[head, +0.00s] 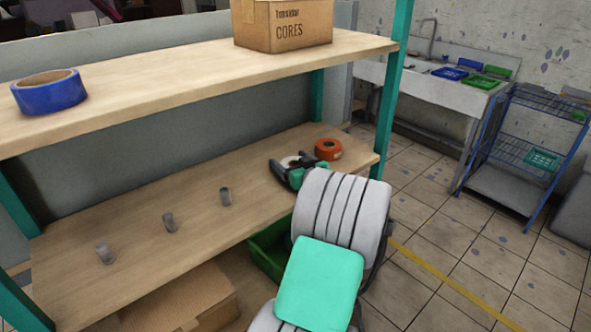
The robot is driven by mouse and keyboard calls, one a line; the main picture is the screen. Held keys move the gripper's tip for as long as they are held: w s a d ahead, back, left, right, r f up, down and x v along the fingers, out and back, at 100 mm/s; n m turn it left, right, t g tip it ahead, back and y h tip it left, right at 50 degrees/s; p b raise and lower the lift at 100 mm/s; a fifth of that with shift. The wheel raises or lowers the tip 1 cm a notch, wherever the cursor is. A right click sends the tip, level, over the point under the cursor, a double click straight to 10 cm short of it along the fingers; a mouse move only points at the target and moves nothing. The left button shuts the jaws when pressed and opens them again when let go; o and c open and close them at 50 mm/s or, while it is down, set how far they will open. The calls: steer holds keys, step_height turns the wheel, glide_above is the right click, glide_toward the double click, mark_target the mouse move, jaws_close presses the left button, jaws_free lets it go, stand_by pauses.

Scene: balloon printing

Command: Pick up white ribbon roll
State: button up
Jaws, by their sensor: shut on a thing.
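The white ribbon roll (289,161) is on the lower wooden shelf's right part, a small pale ring with a tan core. My gripper (292,163), dark with green parts, is around it with a finger on either side and is shut on it. My gripper partly hides the roll. I cannot tell whether the roll still touches the shelf.
An orange tape roll (328,149) lies close to the right of my gripper. The upper shelf (165,85) overhead holds a blue tape roll (48,92) and a CORES box (283,27).

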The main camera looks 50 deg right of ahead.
mark_target(290, 159)
steer(key=shift+c, duration=0.5)
steer(key=shift+r, duration=0.4)
step_height(290, 159, up, 3)
steer(key=shift+f, duration=0.15)
steer(key=s+a+r+b, duration=0.2)
steer(key=s+a+r, duration=0.1)
steer(key=s+r, duration=0.6)
steer(key=s, duration=0.4)
steer(key=shift+s+r+b, duration=0.3)
steer(key=shift+s+b, duration=0.05)
